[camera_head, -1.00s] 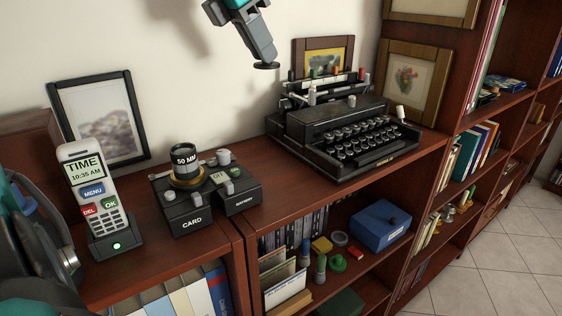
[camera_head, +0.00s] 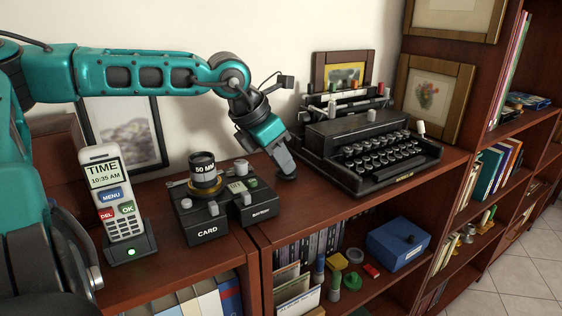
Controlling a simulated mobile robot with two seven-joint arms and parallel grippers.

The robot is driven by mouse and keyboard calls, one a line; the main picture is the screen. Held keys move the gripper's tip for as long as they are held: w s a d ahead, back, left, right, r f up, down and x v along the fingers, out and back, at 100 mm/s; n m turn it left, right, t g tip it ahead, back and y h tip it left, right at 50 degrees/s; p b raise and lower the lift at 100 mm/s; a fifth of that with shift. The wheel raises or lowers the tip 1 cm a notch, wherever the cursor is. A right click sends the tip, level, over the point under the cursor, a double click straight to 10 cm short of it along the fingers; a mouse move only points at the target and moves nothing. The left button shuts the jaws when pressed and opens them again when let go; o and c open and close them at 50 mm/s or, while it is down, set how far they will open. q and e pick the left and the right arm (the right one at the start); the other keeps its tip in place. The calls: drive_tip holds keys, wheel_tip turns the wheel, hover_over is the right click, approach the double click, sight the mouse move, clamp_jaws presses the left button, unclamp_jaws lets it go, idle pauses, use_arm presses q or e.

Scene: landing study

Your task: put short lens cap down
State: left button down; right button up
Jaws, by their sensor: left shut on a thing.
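The short lens cap (camera_head: 287,177) is a small black disc at the tips of my left gripper (camera_head: 285,170). The gripper points down and is shut on the cap, low over the wooden shelf top (camera_head: 310,205). The cap is at or very near the wood; I cannot tell whether it touches. It sits between the black camera-like device (camera_head: 209,230) with its 50 MM lens (camera_head: 203,168) and the typewriter (camera_head: 372,155). My right gripper is not in view.
A phone (camera_head: 117,198) stands in its dock at the left. Framed pictures lean on the wall behind. Shelf wood in front of the gripper is bare up to the front edge. A blue box (camera_head: 397,243) and small items fill the lower shelf.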

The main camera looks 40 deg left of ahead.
use_arm(q)
drive_tip(key=shift+f, duration=0.4)
drive_tip(key=shift+f+b, duration=0.2)
drive_tip(key=shift+b, duration=0.1)
drive_tip(key=c, duration=1.1)
unclamp_jaws()
drive_tip(key=shift+r, duration=0.1)
